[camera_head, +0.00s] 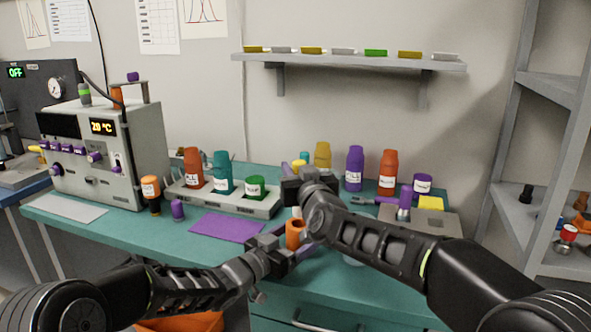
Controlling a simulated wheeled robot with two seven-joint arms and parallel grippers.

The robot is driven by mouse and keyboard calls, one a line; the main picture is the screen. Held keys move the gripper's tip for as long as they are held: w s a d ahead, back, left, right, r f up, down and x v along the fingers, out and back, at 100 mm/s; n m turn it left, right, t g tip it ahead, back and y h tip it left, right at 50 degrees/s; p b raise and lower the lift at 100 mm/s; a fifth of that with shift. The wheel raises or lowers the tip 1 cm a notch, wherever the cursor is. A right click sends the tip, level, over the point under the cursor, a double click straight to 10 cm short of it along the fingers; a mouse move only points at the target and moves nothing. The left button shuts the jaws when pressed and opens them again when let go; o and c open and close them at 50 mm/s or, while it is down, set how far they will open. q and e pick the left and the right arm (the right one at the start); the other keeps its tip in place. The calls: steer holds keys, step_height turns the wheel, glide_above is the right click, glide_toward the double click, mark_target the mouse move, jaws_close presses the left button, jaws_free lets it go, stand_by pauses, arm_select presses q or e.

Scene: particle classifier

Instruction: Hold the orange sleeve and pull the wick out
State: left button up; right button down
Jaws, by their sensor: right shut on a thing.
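The orange sleeve (294,234) is a small upright tube near the front middle of the green bench. My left gripper (284,249) is at the lower part of the sleeve, with its fingers overlapping it. I cannot make out whether those fingers are closed. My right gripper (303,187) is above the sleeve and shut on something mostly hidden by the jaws. A thin pale piece, which looks like the wick (297,212), shows between the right gripper and the sleeve's top. I cannot tell how much of it is inside the sleeve.
A purple mat (227,227) lies left of the grippers. Behind it a grey rack (262,209) holds several labelled bottles. A grey instrument (148,150) stands at the left. Yellow, purple and orange bottles stand behind my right arm. A wall shelf (350,61) hangs above.

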arm_select(q)
steer(key=shift+s+a, duration=0.1)
steer(key=v, duration=1.1)
steer(key=shift+s+a, duration=0.25)
